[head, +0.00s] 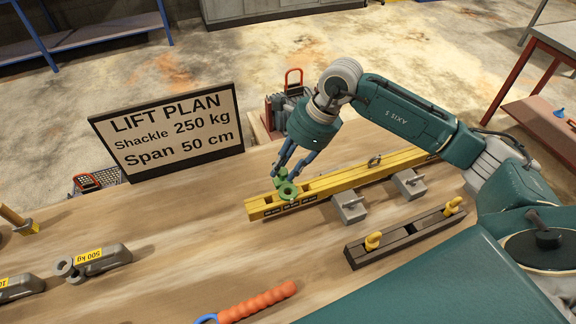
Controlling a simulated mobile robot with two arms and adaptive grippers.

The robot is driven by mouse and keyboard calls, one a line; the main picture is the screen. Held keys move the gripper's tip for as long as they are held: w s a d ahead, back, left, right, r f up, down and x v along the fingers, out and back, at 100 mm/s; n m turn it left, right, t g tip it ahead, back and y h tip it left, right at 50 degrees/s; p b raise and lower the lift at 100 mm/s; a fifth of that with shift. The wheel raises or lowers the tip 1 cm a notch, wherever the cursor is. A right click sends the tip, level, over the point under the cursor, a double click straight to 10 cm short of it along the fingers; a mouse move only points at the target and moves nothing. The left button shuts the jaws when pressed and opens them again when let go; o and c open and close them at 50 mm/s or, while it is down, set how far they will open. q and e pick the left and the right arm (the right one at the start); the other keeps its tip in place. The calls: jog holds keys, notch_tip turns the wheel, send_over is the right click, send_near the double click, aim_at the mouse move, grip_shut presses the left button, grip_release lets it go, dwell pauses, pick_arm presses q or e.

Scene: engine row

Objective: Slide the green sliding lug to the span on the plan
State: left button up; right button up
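The green sliding lug (288,190) sits on the yellow beam (340,186), near the beam's left end. The beam's front face has small dark labels below the lug, too small to read. My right gripper (286,174) points down from above, with its blue-grey fingertips at the top of the green lug. I cannot tell whether the fingers grip it or only stand around it. The plan board (170,130) stands behind on the left and reads "LIFT PLAN, Shackle 250 kg, Span 50 cm". My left gripper is not in view.
A dark rack with yellow hooks (407,236) lies in front at the right. A grey 500 kg shackle (93,261) lies at the left, and an orange-handled tool (257,302) at the front. The wooden bench between is clear.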

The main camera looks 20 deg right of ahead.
jog(key=shift+o, duration=0.7)
jog(key=shift+a, duration=0.1)
jog(key=v, duration=1.2)
